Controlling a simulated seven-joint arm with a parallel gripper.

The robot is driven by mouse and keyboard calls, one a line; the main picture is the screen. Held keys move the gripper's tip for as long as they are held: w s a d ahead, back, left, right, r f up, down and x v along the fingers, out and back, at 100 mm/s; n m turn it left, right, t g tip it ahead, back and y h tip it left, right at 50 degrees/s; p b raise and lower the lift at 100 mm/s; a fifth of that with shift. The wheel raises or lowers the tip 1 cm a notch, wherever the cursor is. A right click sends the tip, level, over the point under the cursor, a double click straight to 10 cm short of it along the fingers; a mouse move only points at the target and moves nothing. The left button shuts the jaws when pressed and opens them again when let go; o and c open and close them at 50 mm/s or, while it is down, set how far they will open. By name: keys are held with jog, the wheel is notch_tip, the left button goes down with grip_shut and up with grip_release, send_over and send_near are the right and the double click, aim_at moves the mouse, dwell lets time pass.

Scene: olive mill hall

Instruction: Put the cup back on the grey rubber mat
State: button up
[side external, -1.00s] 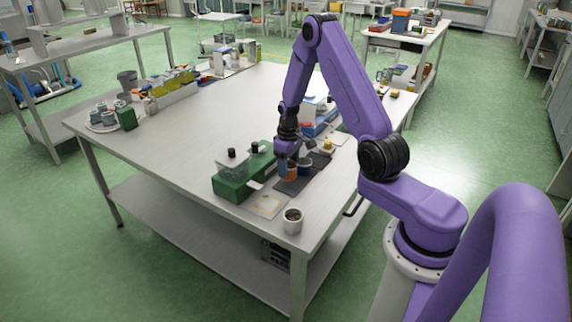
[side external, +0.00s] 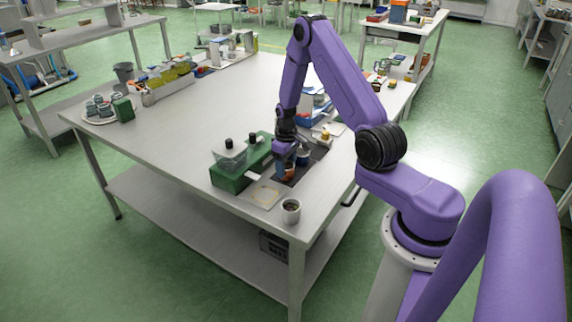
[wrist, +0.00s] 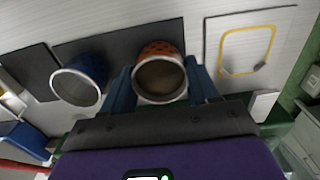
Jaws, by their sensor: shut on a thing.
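An orange cup (wrist: 160,78) with a dark, open top sits between the two fingers of my gripper (wrist: 162,88) in the wrist view, and the fingers are shut on it. In the side view my gripper (side external: 284,165) holds the orange cup (side external: 288,170) over the dark grey mat (side external: 284,181). The mat (wrist: 115,42) also shows behind the cup in the wrist view. I cannot tell whether the cup's base touches it. A blue cup (wrist: 83,78) stands close beside it, to the left in the wrist view; it shows in the side view (side external: 303,157).
A green box (side external: 230,180) with a clear container stands left of my gripper. A pale card (side external: 266,195) with a yellow outline lies beside the mat. The table's middle (side external: 200,115) is clear.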

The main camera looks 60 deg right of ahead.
jog(key=shift+f, duration=0.2)
jog(key=o, duration=1.2)
jog(key=shift+r, duration=0.1)
notch_tip(320, 180, up, 7)
